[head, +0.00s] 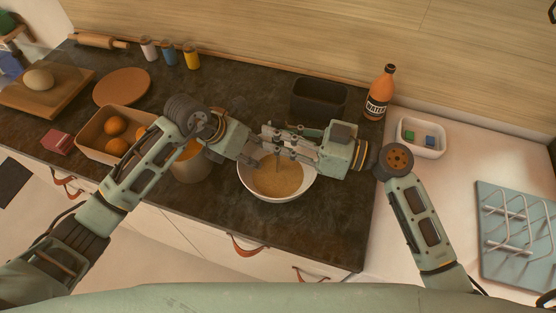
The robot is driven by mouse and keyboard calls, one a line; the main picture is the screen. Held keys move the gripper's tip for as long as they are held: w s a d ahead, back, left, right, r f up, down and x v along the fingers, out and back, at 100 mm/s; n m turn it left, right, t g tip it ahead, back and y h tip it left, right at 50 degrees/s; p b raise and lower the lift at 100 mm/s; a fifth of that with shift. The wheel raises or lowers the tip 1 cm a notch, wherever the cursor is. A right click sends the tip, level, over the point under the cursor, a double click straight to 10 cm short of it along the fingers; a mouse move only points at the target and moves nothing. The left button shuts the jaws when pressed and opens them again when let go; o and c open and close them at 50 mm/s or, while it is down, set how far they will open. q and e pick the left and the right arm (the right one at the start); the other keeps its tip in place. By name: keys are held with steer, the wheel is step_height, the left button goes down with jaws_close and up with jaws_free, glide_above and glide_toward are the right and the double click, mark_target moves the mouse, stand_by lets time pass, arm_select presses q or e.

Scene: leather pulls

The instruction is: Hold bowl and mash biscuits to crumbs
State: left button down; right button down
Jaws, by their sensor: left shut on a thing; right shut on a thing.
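A white bowl (283,201) stands on the dark countertop near its front edge. It holds a tan, crumb-like mass (280,183); whether whole biscuit pieces are left in it is too small to tell. My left gripper (257,160) is shut on the bowl's rim at its back left. My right gripper (277,141) reaches in from the right above the back of the bowl. It is shut on a thin grey tool, the masher (278,160), which points down into the bowl. The grippers hide the bowl's back rim and most of the tool.
A brown pot (190,170) stands close left of the bowl, partly behind my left arm. A box (96,145) of oranges is farther left. A dark bin (318,100) and a bottle (379,94) stand behind. The counter right of the bowl is clear.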

mark_target(279, 116)
steer(key=shift+r, duration=4.3)
steer(key=shift+r, duration=2.5)
arm_select(q)
steer(key=c, duration=1.4)
jaws_free()
steer(key=shift+w, duration=0.1)
arm_select(e)
steer(key=shift+w, duration=0.1)
